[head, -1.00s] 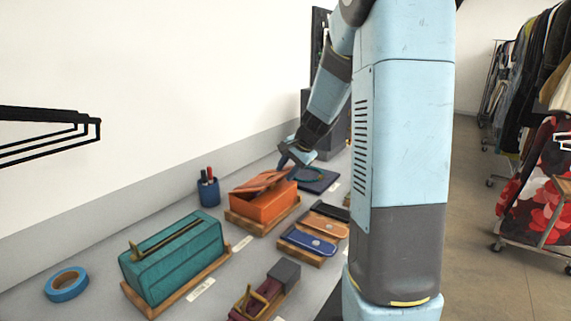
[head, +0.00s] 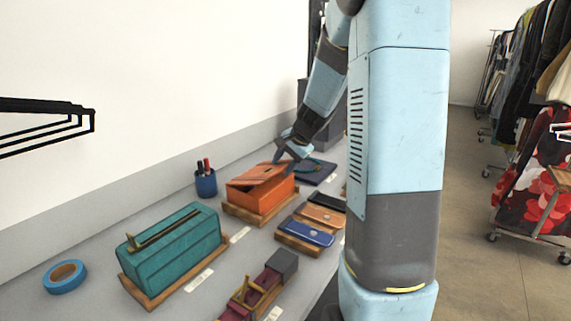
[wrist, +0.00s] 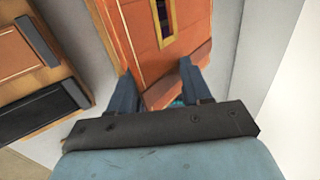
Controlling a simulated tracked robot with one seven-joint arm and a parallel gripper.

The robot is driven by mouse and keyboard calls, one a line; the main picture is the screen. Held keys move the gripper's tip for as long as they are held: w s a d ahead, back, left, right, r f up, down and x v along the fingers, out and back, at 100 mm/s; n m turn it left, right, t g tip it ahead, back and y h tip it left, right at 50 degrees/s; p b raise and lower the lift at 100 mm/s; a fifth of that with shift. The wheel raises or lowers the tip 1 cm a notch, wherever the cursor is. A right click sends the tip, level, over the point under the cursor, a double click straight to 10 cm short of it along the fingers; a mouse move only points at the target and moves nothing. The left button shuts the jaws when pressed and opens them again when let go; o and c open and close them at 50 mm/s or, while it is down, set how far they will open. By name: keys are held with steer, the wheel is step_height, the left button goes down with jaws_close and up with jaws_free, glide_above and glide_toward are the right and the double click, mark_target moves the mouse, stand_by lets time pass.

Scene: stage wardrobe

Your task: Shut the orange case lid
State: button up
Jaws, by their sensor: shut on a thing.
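The orange case (head: 262,202) sits on a wooden base on the grey counter. Its lid (head: 252,178) is partly open and tilted, with a dark gap showing above the box. My gripper (head: 283,155) is at the lid's far right end. In the wrist view, my gripper (wrist: 157,70) has one finger on each side of the orange lid (wrist: 135,35) and is shut on it. A brass-coloured frame with a dark slot (wrist: 164,20) shows on the orange surface there. The fingertips' contact is small in the head view.
A teal case (head: 172,255) stands in front, left of the orange one. A blue pen cup (head: 206,184) is close on the left. Blue tape (head: 65,277) and a maroon item (head: 245,300) are nearer.

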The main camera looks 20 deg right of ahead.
steer(key=v, duration=1.3)
steer(key=shift+s+d+r, duration=0.15)
steer(key=shift+s+r, duration=0.05)
steer(key=shift+r, duration=0.05)
steer(key=s+a+r+n+h, duration=0.1)
steer(key=s+a+n, duration=0.4)
steer(key=s, duration=0.7)
steer(key=s+a+n+h, duration=0.2)
steer(key=s+a+n, duration=0.4)
steer(key=s, duration=0.7)
steer(key=shift+a+r+t, duration=0.3)
steer(key=shift+a+r, duration=0.05)
steer(key=shift+a, duration=0.8)
steer(key=shift+o, duration=0.4)
steer(key=shift+s+n, duration=0.1)
steer(key=shift+n, duration=0.2)
